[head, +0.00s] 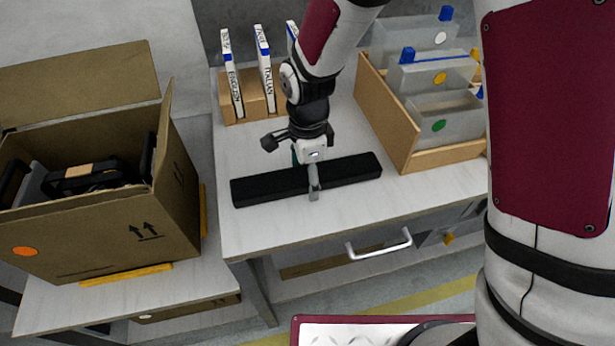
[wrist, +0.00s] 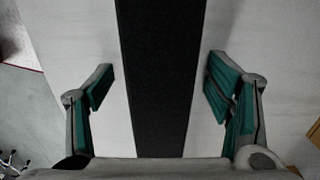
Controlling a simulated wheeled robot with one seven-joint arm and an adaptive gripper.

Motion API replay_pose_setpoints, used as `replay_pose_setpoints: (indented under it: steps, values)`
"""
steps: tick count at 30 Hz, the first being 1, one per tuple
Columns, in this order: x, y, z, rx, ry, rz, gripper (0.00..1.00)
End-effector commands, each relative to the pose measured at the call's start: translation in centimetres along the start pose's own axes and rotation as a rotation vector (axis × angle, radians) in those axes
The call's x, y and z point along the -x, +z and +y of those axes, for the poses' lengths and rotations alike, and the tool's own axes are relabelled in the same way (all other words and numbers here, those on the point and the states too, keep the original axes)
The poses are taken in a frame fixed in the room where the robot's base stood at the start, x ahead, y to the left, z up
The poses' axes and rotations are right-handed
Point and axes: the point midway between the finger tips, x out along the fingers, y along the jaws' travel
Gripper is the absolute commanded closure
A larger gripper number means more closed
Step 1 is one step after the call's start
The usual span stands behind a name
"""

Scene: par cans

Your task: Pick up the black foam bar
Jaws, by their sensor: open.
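The black foam bar (head: 345,172) lies flat on the white table, running from left to right near the front edge in the head view. My gripper (head: 306,178) points down over the middle of the bar. In the wrist view the bar (wrist: 160,75) runs up the middle of the picture. The open fingers of my gripper (wrist: 158,88) stand on either side of it, with a gap of table visible between each finger and the bar. In the head view one finger hides a small part of the bar's front.
A wooden crate with clear, tagged pouches (head: 438,160) stands right of the bar. Several upright books in a wooden holder (head: 237,105) stand behind. An open cardboard box (head: 100,240) sits on a lower table at left. The tabletop left of the bar (head: 240,150) is clear.

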Motion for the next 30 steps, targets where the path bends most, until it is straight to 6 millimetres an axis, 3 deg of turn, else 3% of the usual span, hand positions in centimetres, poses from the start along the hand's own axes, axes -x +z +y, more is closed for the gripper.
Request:
replay_pose_setpoints:
  steps: [1, 6, 19, 28, 30]
  values:
    - [0.0, 0.0, 0.0, 0.0, 0.0, 0.0, 0.33]
    - [0.0, 0.0, 0.0, 0.0, 0.0, 0.0, 0.7]
    - [0.4, 0.0, 0.0, 0.0, -0.001, 0.0, 0.7]
    - [3.6, 0.0, -0.1, 0.0, -0.005, 0.0, 0.7]
    - [3.8, 0.4, 1.2, 0.004, 0.0, 0.0, 0.7]
